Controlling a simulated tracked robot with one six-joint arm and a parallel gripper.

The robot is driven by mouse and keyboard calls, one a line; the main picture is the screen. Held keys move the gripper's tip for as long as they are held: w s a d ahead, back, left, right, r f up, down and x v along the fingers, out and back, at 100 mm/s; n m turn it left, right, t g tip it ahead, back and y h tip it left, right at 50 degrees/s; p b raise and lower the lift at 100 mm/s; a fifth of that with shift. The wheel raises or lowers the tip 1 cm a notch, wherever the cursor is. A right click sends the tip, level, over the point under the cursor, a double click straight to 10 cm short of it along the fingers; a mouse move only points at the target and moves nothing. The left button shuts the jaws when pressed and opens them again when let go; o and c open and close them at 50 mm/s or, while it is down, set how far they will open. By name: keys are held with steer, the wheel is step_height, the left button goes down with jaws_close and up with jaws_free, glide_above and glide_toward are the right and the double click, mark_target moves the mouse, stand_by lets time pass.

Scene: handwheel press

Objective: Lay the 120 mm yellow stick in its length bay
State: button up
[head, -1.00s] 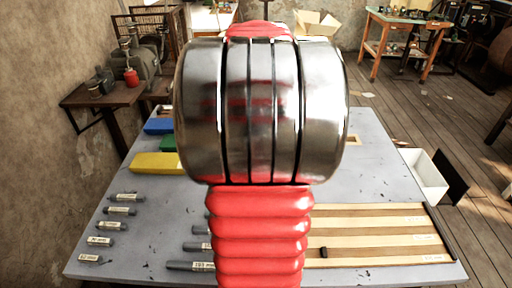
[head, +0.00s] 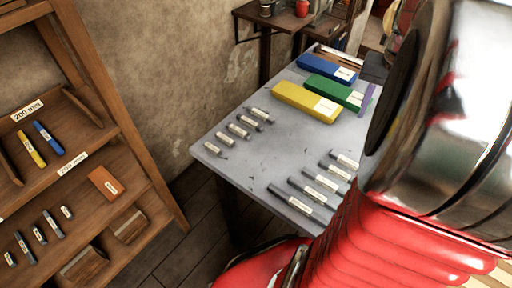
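A yellow stick (head: 30,147) with a pale label lies in a shelf bay at the left, beside a blue stick (head: 48,139); its length cannot be read. A larger yellow block (head: 305,102) with a white label lies on the grey table (head: 255,165). The wooden shelf (head: 140,165) has bays with label plates; the upper plate (head: 27,111) appears to read 200 mm, and a lower plate (head: 72,164) is hard to read. No 120 mm label is readable. My arm fills the right side, and my gripper is not visible.
Blue (head: 326,69) and green (head: 333,92) blocks lie by the yellow block. Several grey labelled sticks lie in two groups on the table. An orange block (head: 106,183) and several grey sticks lie on the lower shelf. A floor gap (head: 190,235) separates shelf and table.

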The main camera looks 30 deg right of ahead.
steer(key=w+a+n+t, duration=0.1)
steer(key=a+n+t, duration=0.4)
steer(key=a, duration=2.8)
steer(key=n, duration=0.5)
steer(key=shift+a+r+n+y, duration=0.2)
steer(key=shift+r+n+y, duration=0.1)
steer(key=shift+r+y, duration=0.1)
steer(key=shift+o, duration=0.5)
steer(key=shift+w, duration=0.1)
steer(key=shift+c, duration=0.6)
